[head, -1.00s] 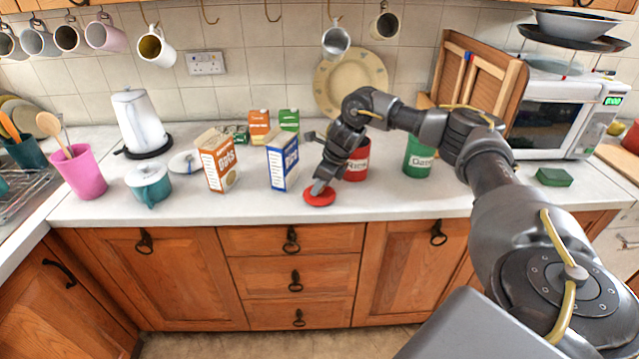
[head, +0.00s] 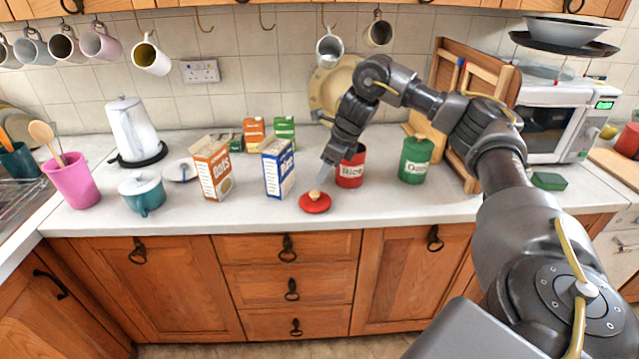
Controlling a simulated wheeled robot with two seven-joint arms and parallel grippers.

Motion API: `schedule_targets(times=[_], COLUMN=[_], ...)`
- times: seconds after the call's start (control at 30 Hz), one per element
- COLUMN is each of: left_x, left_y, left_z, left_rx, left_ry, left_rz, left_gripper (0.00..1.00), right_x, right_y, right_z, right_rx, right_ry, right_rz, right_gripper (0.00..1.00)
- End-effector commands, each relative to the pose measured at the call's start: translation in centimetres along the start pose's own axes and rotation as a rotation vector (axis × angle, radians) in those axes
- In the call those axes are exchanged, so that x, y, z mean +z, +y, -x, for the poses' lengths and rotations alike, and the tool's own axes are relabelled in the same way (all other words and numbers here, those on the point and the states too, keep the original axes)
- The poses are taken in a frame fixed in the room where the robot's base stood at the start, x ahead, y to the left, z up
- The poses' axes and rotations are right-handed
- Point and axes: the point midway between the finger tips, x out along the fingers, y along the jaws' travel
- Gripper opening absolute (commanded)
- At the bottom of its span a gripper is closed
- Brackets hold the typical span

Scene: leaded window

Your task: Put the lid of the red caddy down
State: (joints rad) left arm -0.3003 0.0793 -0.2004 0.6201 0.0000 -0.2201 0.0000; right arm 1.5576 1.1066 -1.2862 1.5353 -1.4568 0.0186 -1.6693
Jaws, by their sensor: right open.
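The red lid (head: 314,204) lies flat on the white worktop (head: 400,206) near its front edge, with its pale round knob (head: 315,194) upward. My right gripper (head: 322,180) is open, just above and behind the lid's knob, and appears clear of it. The red caddy (head: 350,170), lettered "Rice", stands upright behind and to the right of the lid. It has no lid on, and my right gripper and wrist partly hide its left side. My left gripper is not in view.
A blue box (head: 279,168) and an orange oats box (head: 211,168) stand left of the lid. A green caddy (head: 415,160) stands right of the red one. A teal pot (head: 142,193) and a pink cup (head: 73,182) are further left. Worktop right of the lid is clear.

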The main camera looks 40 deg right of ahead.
Motion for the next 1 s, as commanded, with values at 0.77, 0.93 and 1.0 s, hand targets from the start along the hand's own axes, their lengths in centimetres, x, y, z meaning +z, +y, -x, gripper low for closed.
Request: schedule_targets(times=[0.77, 0.93, 1.0], left_x=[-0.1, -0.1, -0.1], left_y=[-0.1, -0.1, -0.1], left_z=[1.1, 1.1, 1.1], left_rx=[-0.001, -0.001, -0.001], left_ry=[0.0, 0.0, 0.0], left_rz=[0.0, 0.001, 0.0], left_gripper=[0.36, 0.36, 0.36], right_x=[0.9, 5.5, 7.7], right_y=[1.1, 8.7, 14.2], right_z=[1.9, -4.9, -8.3], right_rx=[0.017, 0.151, 0.261], right_ry=[-0.009, -0.089, -0.143], right_rz=[-0.001, -0.039, -0.097], right_gripper=[0.49, 0.49, 0.49])
